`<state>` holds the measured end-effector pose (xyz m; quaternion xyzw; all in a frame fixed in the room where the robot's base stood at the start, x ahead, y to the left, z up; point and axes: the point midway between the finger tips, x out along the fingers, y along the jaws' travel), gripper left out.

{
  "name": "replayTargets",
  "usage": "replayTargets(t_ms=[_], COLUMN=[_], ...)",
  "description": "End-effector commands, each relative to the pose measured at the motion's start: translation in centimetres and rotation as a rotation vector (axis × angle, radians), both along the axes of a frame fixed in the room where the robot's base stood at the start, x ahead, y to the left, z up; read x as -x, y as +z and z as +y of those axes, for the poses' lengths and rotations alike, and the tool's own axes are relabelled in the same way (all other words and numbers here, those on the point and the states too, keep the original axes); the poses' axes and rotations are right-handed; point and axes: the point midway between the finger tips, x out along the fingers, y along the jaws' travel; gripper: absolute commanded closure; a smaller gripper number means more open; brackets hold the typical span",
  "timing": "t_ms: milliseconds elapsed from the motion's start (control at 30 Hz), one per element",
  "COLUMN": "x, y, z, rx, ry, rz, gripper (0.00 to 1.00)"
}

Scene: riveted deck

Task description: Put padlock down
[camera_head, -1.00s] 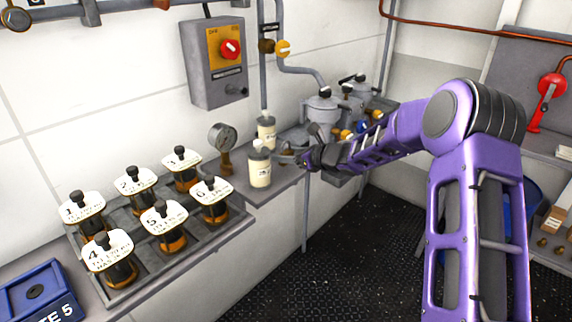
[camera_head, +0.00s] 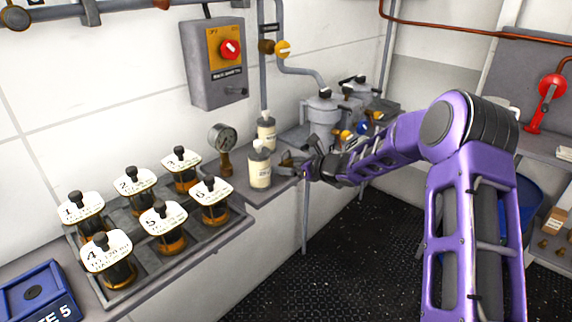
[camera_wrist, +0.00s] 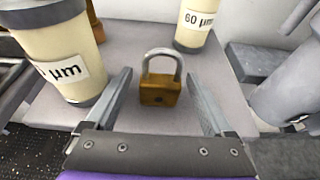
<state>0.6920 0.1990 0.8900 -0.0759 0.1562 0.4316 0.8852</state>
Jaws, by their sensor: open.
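A brass padlock (camera_wrist: 160,90) with a grey shackle shows in the wrist view. It rests on the grey shelf (camera_wrist: 135,112), between the two spread fingers of my gripper (camera_wrist: 158,98), with gaps on both sides. In the head view my gripper (camera_head: 292,165) is low over the right end of the shelf (camera_head: 262,190), just right of the front cream bottle. I cannot make out the padlock in the head view.
A cream bottle (camera_head: 260,168) stands close left of my gripper, and another cream bottle (camera_head: 266,132) stands behind. A pressure gauge (camera_head: 222,140) is beside them. A rack (camera_head: 150,270) of numbered jars fills the left. Grey filter housings (camera_head: 325,115) stand behind my arm.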

Motion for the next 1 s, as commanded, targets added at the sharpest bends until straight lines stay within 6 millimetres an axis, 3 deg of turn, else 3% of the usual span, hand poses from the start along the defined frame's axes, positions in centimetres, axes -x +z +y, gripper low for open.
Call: replayTargets(t_ms=[233, 700, 1000], x=[0.8, 6.1, 7.0], y=[0.9, 4.0, 4.5], z=[-1.1, -7.9, -8.9], rx=[0.002, 0.0, 0.0], ry=[-0.001, -0.002, 0.0], rz=[0.0, -0.001, 0.0], gripper=[0.13, 0.13, 0.13])
